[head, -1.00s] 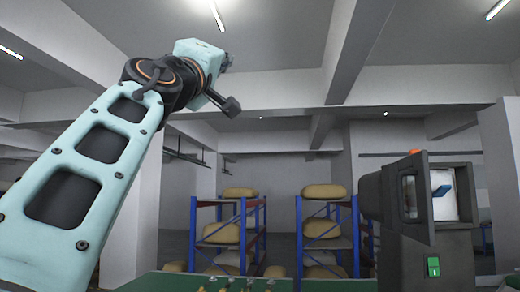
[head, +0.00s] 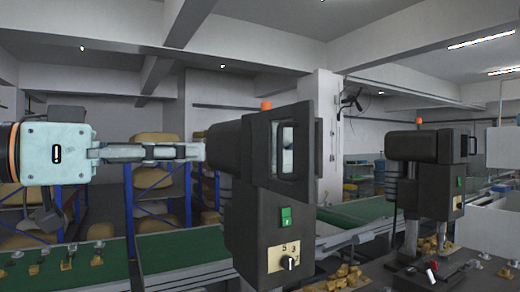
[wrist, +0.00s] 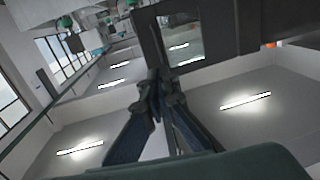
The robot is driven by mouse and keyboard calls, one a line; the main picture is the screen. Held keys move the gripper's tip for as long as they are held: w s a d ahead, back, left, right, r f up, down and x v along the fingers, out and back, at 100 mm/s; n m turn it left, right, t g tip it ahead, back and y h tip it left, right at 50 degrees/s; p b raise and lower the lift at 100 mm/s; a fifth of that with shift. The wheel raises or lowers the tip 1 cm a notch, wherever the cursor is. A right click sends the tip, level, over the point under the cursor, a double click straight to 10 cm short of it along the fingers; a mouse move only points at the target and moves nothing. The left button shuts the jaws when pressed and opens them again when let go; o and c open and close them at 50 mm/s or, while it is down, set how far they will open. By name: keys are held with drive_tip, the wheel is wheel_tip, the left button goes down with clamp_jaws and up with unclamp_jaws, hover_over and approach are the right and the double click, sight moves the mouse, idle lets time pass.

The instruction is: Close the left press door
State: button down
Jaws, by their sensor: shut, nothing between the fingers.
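The left press (head: 258,215) is a dark upright machine in the middle of the head view, with a green switch and a knob on its front. Its door (head: 301,112) is a dark frame around a narrow window at the right of the press head. I cannot tell how far it stands from the opening. My gripper (head: 202,151) reaches in from the left, shut and empty, its tips by the left side of the press head. In the wrist view my shut fingertips (wrist: 158,82) overlap the lower edge of a dark windowed frame (wrist: 226,35); contact is unclear.
A second press (head: 425,180) stands at the right. A green conveyor (head: 180,250) runs behind the left press. Brass parts (head: 345,275) lie on the bench to its right. Blue racks with sacks (head: 155,185) are at the back left.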

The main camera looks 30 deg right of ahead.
sight(280, 151)
drive_tip(key=w+d+p, duration=0.2)
drive_tip(key=d+p, duration=0.1)
drive_tip(key=d, duration=1)
drive_tip(key=shift+s+d+f+b, duration=0.1)
drive_tip(key=shift+d+b, duration=0.1)
drive_tip(key=shift+b, duration=0.15)
drive_tip(key=shift+d+t+b, duration=0.15)
drive_tip(key=shift+t+b, duration=0.15)
drive_tip(key=shift+s+d+n+t, duration=0.15)
drive_tip(key=shift+d+n+t, duration=0.05)
drive_tip(key=shift+n+t, duration=0.2)
